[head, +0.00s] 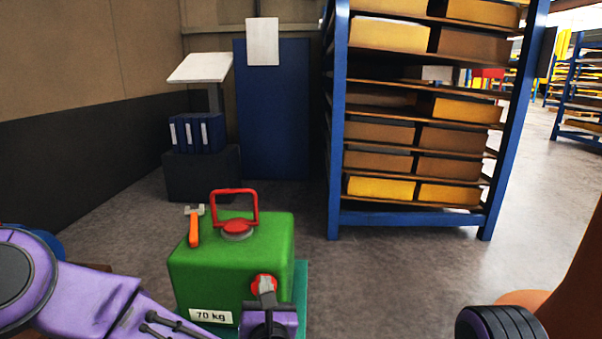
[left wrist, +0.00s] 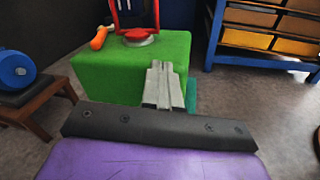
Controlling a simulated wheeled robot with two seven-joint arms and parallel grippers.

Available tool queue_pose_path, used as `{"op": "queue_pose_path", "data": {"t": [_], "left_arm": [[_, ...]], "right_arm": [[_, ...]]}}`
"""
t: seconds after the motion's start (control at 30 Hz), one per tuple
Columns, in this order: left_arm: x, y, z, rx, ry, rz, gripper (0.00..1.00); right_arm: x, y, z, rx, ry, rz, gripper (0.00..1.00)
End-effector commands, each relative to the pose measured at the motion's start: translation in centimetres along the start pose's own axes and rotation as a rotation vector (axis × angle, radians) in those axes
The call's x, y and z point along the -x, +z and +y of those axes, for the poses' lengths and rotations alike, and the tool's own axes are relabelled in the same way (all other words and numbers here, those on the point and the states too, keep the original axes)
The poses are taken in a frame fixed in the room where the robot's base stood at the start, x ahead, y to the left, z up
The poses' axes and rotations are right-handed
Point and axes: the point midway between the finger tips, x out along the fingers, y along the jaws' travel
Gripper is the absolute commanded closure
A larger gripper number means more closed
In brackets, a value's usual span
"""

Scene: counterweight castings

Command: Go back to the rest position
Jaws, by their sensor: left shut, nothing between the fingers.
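A green casting labelled "70 kg" (head: 205,270) stands in front of me, with a raised red handle (head: 234,192) on its top. It also shows in the left wrist view (left wrist: 100,75). An orange-handled tool with a grey head (head: 194,228) lies on the casting's top at the left. My left gripper (head: 266,287) is in front of the casting's near face, by a red round part (head: 262,279) that it partly covers. In the left wrist view its grey fingers (left wrist: 164,82) are together and empty. I cannot tell whether they touch the casting. My right gripper is out of view.
A teal base (head: 301,290) shows at the casting's right. A blue-framed rack with boxes (head: 335,150) stands behind to the right. A dark cabinet with blue binders (head: 200,175) is behind left. A blue round object (left wrist: 16,70) rests on a brown stool (left wrist: 48,95).

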Motion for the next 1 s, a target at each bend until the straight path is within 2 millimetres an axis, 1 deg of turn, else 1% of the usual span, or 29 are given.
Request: {"op": "queue_pose_path", "data": {"t": [0.13, 0.27, 0.37, 0.4, 0.47, 0.5, 0.53, 0.57, 0.6, 0.63, 0.67, 0.7, 0.77, 0.8, 0.87, 0.9, 0.97, 1.0], "left_arm": [[0.3, -0.6, -0.8, -0.196, -0.054, 0.005, 1.00], [0.6, -2.7, -1.3, -0.478, -0.126, 0.016, 1.00], [1.2, -6.3, -1.4, -0.766, -0.212, 0.040, 1.00], [1.6, -8.2, -1.4, -0.896, -0.256, 0.050, 1.00], [2.4, -11.4, -1.0, -1.090, -0.332, 0.070, 1.00], [3.1, -14.0, -0.6, -1.225, -0.393, 0.085, 1.00], [3.8, -16.0, -0.2, -1.327, -0.444, 0.097, 1.00], [4.6, -18.1, 0.3, -1.432, -0.501, 0.108, 1.00], [6.0, -21.1, 1.2, -1.572, -0.589, 0.124, 1.00], [7.2, -23.4, 2.1, -1.675, -0.661, 0.133, 1.00], [8.4, -25.6, 3.1, -1.771, -0.736, 0.143, 1.00], [10.2, -28.4, 4.5, -1.881, -0.838, 0.156, 1.00], [12.9, -31.8, 6.7, -2.015, -0.985, 0.170, 1.00], [14.5, -33.7, 8.1, -2.082, -1.072, 0.180, 1.00], [17.0, -36.0, 10.3, -2.156, -1.197, 0.198, 1.00], [18.6, -37.3, 11.7, -2.192, -1.270, 0.215, 1.00], [20.8, -38.9, 13.8, -2.225, -1.367, 0.248, 1.00], [22.1, -39.8, 15.2, -2.237, -1.419, 0.277, 1.00]], "right_arm": [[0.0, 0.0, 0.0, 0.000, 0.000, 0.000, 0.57], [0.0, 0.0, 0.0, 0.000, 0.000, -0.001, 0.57], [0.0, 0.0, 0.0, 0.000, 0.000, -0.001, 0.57], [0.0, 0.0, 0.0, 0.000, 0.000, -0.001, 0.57], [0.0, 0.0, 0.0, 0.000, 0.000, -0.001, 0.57], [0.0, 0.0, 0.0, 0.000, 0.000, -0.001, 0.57], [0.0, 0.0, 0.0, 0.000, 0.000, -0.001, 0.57], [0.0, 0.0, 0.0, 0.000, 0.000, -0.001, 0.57], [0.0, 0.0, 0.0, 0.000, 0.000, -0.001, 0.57], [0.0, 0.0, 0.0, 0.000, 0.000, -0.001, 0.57], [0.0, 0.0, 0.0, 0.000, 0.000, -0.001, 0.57], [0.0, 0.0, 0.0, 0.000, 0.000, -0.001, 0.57], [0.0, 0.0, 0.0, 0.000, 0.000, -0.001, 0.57], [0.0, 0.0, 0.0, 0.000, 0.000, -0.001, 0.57], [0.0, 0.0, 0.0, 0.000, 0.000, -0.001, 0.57], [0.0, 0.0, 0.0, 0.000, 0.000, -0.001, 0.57], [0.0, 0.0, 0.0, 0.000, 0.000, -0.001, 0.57], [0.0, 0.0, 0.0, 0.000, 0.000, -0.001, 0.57]]}}
